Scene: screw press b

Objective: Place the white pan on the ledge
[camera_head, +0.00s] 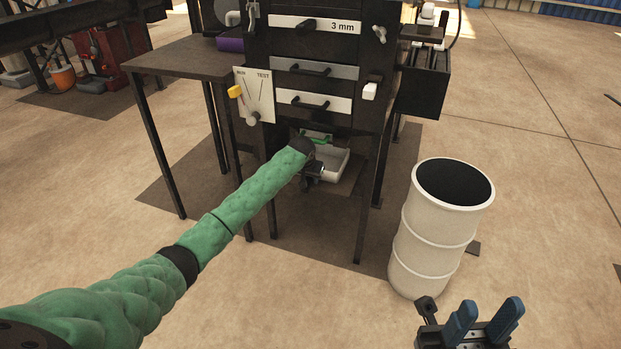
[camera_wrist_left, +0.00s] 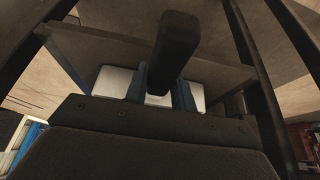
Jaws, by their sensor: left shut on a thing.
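The white pan (camera_head: 333,164) is a shallow rectangular tray at the low opening of the dark press, over the brown ledge (camera_head: 348,184). I cannot tell whether its underside touches the ledge. My left gripper (camera_head: 314,173) is shut on the pan's near side; the forearm partly hides the pan's left part. In the left wrist view, the blue fingers of my left gripper (camera_wrist_left: 161,96) have the white pan (camera_wrist_left: 114,79) between and beside them. My right gripper (camera_head: 488,313) is open and empty at the bottom right, its blue fingers apart.
The press has several handled drawers (camera_head: 317,72) above the opening and a lever panel (camera_head: 255,94) at left. A dark side table (camera_head: 187,57) stands left. A white barrel (camera_head: 438,230) stands right, close to my right gripper. Press legs flank the ledge.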

